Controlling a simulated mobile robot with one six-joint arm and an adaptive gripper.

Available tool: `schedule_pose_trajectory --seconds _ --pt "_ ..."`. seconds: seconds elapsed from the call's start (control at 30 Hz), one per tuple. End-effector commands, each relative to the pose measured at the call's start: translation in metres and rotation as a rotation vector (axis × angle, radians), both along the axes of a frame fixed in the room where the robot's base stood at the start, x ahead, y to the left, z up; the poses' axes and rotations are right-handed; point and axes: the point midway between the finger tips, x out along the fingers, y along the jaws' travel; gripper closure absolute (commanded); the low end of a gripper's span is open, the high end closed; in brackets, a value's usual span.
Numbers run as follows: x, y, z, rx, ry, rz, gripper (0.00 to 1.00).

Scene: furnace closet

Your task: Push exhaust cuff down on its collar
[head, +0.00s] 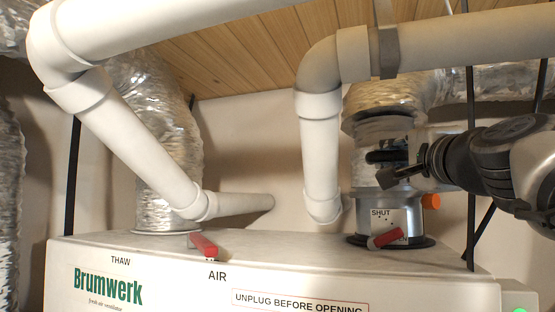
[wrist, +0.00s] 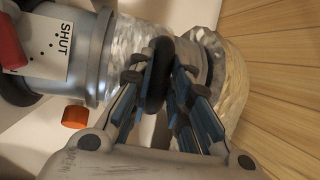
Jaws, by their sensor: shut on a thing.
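The exhaust cuff (head: 368,133) is a shiny, translucent sleeve at the right of the head view, below a silver flexible duct. It stands upright above the metal collar (head: 405,217), which carries a SHUT label and a red lever. In the wrist view the cuff (wrist: 128,48) lies between the collar (wrist: 84,62) and a dark ring. My gripper (head: 392,172) comes in from the right. In the wrist view its blue-padded fingers (wrist: 163,65) are shut on a black grip (wrist: 160,82) at the cuff's side. The seam between cuff and collar is partly hidden, so I cannot tell how far it is seated.
An orange knob (head: 430,201) sticks out right of the collar. A white pipe (head: 320,155) stands close on the left, with another pipe (head: 450,45) passing overhead. The white Brumwerk unit (head: 190,285) lies below, with a second red lever (head: 204,246). Black straps hang at the right.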

Motion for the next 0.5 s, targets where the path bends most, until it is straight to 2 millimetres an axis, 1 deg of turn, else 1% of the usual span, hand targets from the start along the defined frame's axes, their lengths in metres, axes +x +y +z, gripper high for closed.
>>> schedule_pose_trajectory --seconds 0.27,0.37,0.5 --pt "-0.001 0.0 0.0 -0.001 -0.003 -0.001 1.0" --pt "-0.001 0.0 -0.008 -0.001 -0.003 -0.001 1.0" --pt "-0.001 0.0 -0.024 -0.001 -0.002 -0.002 1.0"
